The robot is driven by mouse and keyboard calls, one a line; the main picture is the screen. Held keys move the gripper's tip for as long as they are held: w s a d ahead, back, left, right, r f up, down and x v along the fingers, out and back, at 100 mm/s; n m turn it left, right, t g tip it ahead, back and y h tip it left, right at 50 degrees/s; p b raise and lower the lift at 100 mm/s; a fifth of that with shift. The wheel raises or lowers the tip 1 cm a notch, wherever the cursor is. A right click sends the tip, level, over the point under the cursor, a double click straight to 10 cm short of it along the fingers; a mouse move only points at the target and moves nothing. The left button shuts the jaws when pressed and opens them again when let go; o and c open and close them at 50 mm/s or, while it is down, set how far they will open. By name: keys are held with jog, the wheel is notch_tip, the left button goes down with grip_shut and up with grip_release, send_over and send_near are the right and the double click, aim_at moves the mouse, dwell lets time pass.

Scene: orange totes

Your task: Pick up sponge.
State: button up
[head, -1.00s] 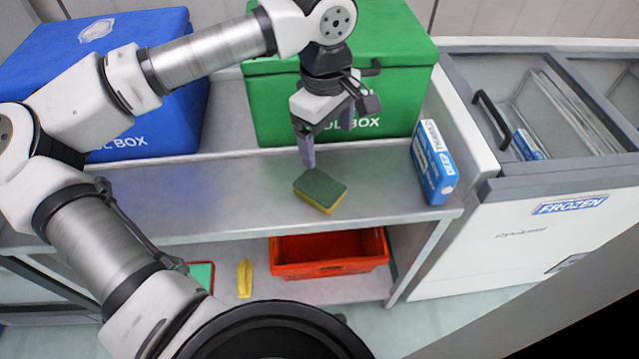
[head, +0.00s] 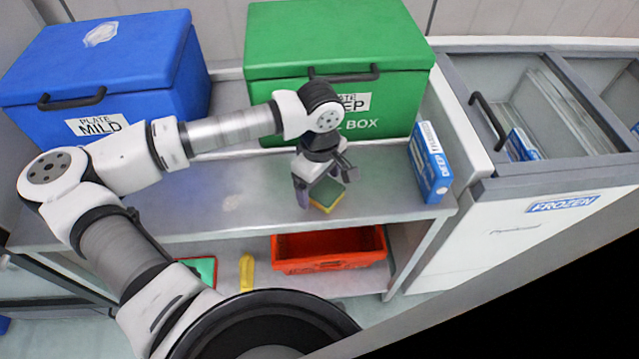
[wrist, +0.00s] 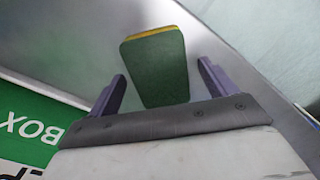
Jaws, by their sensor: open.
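The sponge (head: 328,196) is green on top and yellow below. It lies on the grey metal counter in the head view, partly hidden by my gripper. My gripper (head: 320,190) is open and points down over it. I cannot tell how far the fingertips are above the counter.
A blue box (head: 100,70) and a green box (head: 330,60) stand at the back of the counter (head: 240,205). A blue-and-white carton (head: 430,165) stands to the right, beside a freezer (head: 540,215). An orange tote (head: 330,262) and a yellow item (head: 247,272) are on the lower shelf.

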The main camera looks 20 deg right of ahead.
jog(key=shift+f, duration=0.35)
jog(key=shift+c, duration=0.5)
jog(key=c, duration=1)
jog(key=shift+r, duration=0.1)
jog(key=shift+c, duration=0.2)
notch_tip(320, 180, up, 10)
jog(key=b, duration=0.2)
